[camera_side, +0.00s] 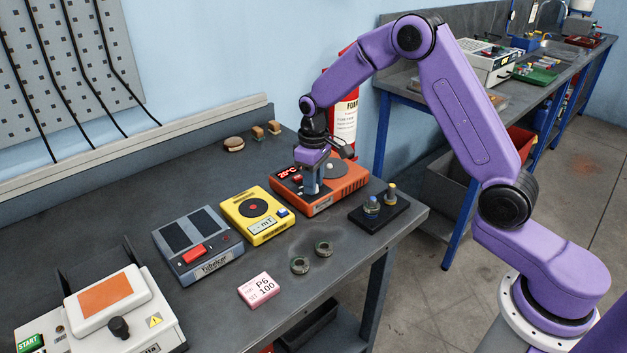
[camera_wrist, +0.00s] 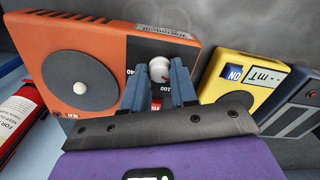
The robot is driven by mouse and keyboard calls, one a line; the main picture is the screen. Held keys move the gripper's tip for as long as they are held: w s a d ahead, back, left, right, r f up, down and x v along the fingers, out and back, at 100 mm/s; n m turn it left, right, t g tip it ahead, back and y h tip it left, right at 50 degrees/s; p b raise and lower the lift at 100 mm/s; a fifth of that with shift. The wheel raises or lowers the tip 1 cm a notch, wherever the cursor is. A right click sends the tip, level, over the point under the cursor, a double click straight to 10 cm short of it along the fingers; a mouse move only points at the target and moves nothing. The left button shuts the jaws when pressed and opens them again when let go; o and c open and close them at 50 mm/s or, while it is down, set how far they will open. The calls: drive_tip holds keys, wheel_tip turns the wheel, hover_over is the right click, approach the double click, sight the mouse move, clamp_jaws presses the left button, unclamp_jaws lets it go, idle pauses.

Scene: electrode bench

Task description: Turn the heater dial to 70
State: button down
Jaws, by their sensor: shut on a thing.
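My gripper (camera_side: 312,190) points down over the heater's front panel and hides the dial in the side view. In the wrist view my gripper (camera_wrist: 160,78) has its two blue-grey fingers on either side of the dial, shut on it.
A yellow meter (camera_side: 257,214) and a grey device with a red block (camera_side: 196,245) stand left of the heater. A black stand with two knobbed pieces (camera_side: 379,211) is close at its right.

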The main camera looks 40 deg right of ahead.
drive_tip(key=c, duration=0.9)
unclamp_jaws()
wheel_tip(320, 180, up, 18)
drive_tip(key=shift+f, duration=0.2)
drive_tip(key=s+a+f+n, duration=0.1)
drive_tip(key=s+a+n, duration=0.15)
drive_tip(key=s, duration=0.65)
drive_tip(key=s+a+f+n, duration=0.15)
drive_tip(key=s+a, duration=0.25)
drive_tip(key=s, duration=0.5)
drive_tip(key=s+d+f+n, duration=0.1)
drive_tip(key=s+d, duration=0.1)
drive_tip(key=s, duration=0.4)
drive_tip(key=s+d+f+n, duration=0.1)
drive_tip(key=s+f+n, duration=0.1)
drive_tip(key=s, duration=0.4)
drive_tip(key=s+d+f+n, duration=0.1)
drive_tip(key=s+d, duration=0.1)
drive_tip(key=s, duration=0.5)
drive_tip(key=shift+d+f, duration=0.15)
drive_tip(key=shift+d, duration=0.2)
